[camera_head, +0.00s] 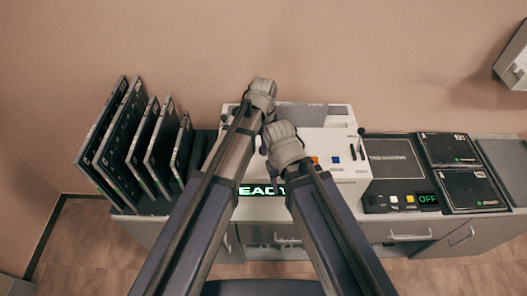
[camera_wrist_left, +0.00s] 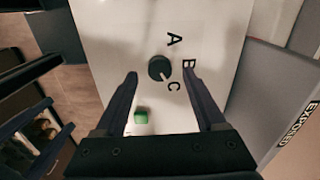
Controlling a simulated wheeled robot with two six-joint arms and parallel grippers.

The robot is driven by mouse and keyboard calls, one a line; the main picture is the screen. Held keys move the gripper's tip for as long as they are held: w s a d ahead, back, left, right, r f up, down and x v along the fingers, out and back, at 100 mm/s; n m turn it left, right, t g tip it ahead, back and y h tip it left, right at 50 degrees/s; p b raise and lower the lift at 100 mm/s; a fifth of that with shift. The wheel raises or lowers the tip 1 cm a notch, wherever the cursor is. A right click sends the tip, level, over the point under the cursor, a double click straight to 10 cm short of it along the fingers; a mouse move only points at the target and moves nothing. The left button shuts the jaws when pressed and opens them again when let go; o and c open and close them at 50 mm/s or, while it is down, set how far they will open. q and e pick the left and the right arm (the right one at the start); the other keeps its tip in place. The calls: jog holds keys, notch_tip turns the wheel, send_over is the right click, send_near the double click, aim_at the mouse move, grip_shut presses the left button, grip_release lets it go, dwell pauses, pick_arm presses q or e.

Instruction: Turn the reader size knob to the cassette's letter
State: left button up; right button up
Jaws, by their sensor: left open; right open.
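In the left wrist view a dark round knob (camera_wrist_left: 159,68) sits on the white reader top (camera_wrist_left: 208,30), beside the printed letters A, B and C. Its pale pointer mark faces C. My left gripper (camera_wrist_left: 160,75) is open; its fingertips show on either side of the knob, and I cannot tell whether they touch it. In the head view my left gripper (camera_head: 262,95) is over the reader's back and hides the knob. My right gripper (camera_head: 285,147) is over the reader's front; its fingertips are hidden there. The reader (camera_head: 347,168) has a lit green display (camera_head: 252,190), partly covered by my arms.
A rack of several upright dark cassettes (camera_head: 125,135) stands left of the reader. Right of it are a control box with an OFF display (camera_head: 428,199) and two flat dark cassettes (camera_head: 452,149) (camera_head: 473,188). A green button (camera_wrist_left: 141,116) lies near the left gripper. The floor in front is clear.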

pick_arm(q)
notch_tip(320, 180, down, 2)
jog(key=shift+f+b, duration=0.2)
jog(key=shift+b, duration=0.5)
grip_shut()
